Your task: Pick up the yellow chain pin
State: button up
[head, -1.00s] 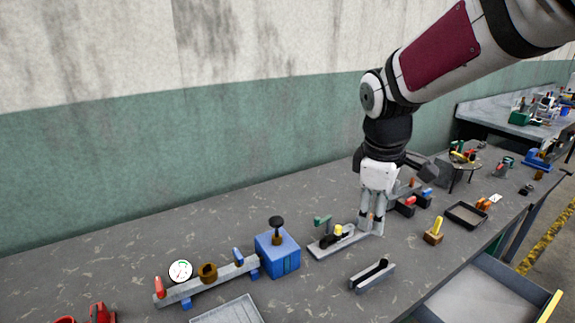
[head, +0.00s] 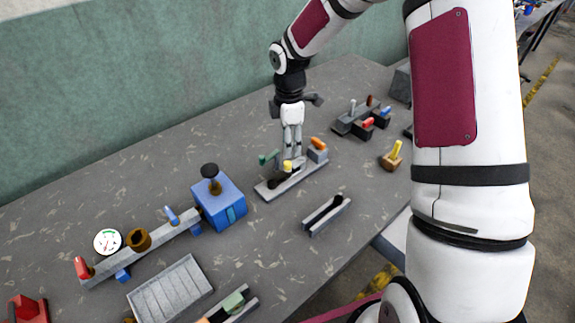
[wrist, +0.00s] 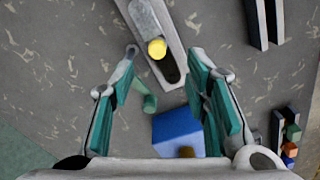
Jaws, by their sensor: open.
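A yellow pin top (head: 287,166) stands on a narrow grey rail fixture (head: 262,191), beside a dark part that may be chain. In the wrist view the yellow pin (wrist: 157,48) shows as a round yellow end over a dark slot in the grey rail (wrist: 172,30). My gripper (head: 292,158) is over this fixture, pointing down. In the wrist view my gripper (wrist: 164,54) is open and empty, with the yellow end between its fingertips. I cannot tell the height gap between them. A second yellow pin (head: 397,149) stands tilted on a small wooden block to the right.
A green lever (head: 268,158) stands close behind the rail. An orange piece on a grey block (head: 318,148) is at its right end. A blue box (head: 219,204) is to the left. A grey channel (head: 327,215) lies in front, with bare table between.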

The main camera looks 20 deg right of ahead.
aim_at(287, 163)
jog(key=shift+w+a+f+p, duration=0.1)
jog(key=shift+f+p, duration=0.25)
jog(key=shift+f, duration=1.6)
jog(key=shift+w+f+p, duration=0.1)
jog(key=shift+f+p, duration=0.2)
jog(key=shift+f, duration=1.6)
grip_shut()
